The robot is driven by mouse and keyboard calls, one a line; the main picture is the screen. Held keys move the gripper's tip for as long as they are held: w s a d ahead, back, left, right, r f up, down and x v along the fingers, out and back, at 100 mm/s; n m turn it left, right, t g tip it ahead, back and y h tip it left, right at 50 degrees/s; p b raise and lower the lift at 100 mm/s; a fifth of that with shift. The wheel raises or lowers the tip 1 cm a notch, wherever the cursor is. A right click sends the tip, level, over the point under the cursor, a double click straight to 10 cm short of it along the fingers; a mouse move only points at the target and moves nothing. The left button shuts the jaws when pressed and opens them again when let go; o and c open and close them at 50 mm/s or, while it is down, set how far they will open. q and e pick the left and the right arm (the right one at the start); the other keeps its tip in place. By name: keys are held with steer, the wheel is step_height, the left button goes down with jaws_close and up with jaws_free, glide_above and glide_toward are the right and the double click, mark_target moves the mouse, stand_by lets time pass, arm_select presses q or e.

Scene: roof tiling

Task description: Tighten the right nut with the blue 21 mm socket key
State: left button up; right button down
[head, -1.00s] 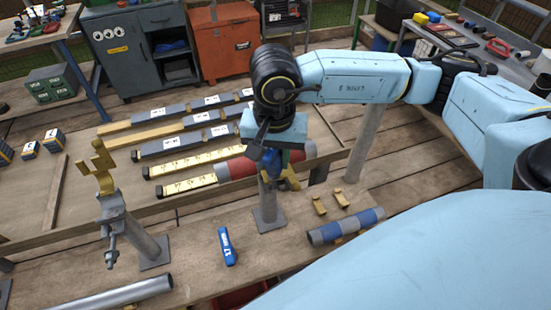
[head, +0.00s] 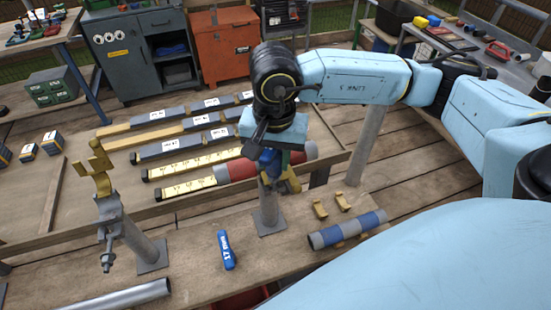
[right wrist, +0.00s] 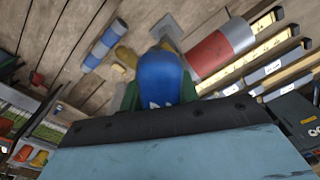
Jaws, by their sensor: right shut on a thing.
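My right gripper (head: 272,147) points down over the right post (head: 268,210) and is shut on a blue socket key (head: 267,162). The key's blue handle also fills the middle of the right wrist view (right wrist: 163,78), between the dark green fingers. Part of a gold bracket (head: 289,181) shows beside the key at the post top. The right nut and the key's lower end are hidden, so I cannot tell whether they touch. Another blue key (head: 227,250), marked 17 mm, lies on the bench. My left gripper is not in view.
A left post (head: 148,252) carries a clamp and a gold bracket (head: 100,170). A blue-and-grey tube (head: 347,229) and two small gold pieces (head: 320,209) lie right of the right post. A red-and-grey cylinder (head: 237,170) and several labelled bars lie behind.

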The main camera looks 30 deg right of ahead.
steer(key=shift+s+a+f, duration=0.15)
steer(key=shift+s+f, duration=0.1)
steer(key=shift+f, duration=0.3)
steer(key=shift+w+r+p, duration=0.2)
steer(key=shift+r+p, duration=0.05)
steer(key=shift+r, duration=0.25)
steer(key=shift+w+r+p, duration=0.15)
steer(key=shift+r+p, duration=0.1)
steer(key=shift+r, duration=0.25)
steer(key=shift+r+p, duration=0.65)
steer(key=shift+r, duration=1.4)
